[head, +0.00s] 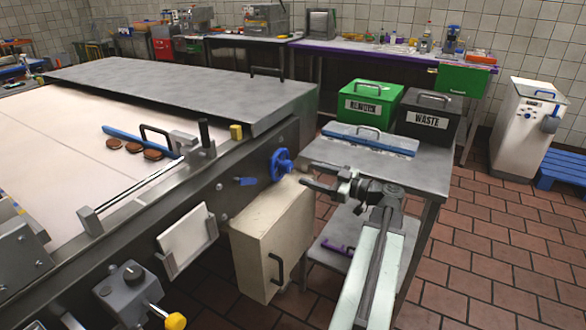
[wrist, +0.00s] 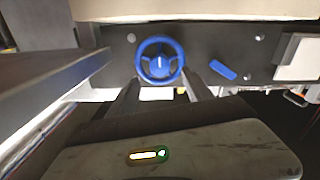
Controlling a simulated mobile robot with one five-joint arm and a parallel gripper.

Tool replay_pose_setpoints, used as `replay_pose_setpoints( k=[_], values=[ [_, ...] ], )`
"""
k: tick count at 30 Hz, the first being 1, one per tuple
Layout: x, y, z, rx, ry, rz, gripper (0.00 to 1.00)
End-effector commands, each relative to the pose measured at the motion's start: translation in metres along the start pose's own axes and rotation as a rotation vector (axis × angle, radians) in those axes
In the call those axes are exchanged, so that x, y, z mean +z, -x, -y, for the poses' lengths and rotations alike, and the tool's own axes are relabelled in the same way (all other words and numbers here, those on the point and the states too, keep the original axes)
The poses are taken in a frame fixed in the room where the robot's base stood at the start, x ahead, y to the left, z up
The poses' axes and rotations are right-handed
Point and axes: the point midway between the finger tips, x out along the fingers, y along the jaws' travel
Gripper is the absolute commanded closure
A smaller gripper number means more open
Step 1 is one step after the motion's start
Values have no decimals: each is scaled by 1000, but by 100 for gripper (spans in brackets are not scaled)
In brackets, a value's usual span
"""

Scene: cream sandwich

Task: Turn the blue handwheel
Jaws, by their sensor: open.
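The blue handwheel (head: 281,165) is mounted on the dark side panel of the conveyor machine, near its right end. In the wrist view the handwheel (wrist: 160,60) faces the camera, a ring with spokes and a small pale mark at its hub. My gripper (head: 304,174) is just right of the wheel in the head view. In the wrist view the two fingers of my gripper (wrist: 162,82) are apart and point at the wheel's lower part, one toward each side. I cannot tell whether they touch the rim.
A blue lever (head: 246,181) sits beside the wheel on the panel. A cream box (head: 272,240) hangs below it. A metal side table (head: 420,172) stands close on the right with a green rework bin (head: 367,106) and a black waste bin (head: 426,117). Tiled floor lies open at right.

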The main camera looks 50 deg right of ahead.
Motion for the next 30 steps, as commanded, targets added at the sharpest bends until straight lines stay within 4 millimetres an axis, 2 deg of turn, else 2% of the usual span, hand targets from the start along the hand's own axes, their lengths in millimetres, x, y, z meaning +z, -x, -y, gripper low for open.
replay_pose_setpoints(
  k=[5, 12, 16, 20, 26, 27, 30],
  values=[
    [-1, -7, 0, 0, -2, 0, 41],
    [-1, -51, 0, -1, -4, 0, 41],
    [-1, -69, -1, 1, -4, 0, 41],
    [-1, -77, 0, 2, -5, 0, 41],
    [-1, -77, 0, 3, -5, 0, 41],
    [-1, -77, 0, 3, -5, 0, 44],
    [-1, -77, 0, 3, -5, 0, 71]
  ],
)
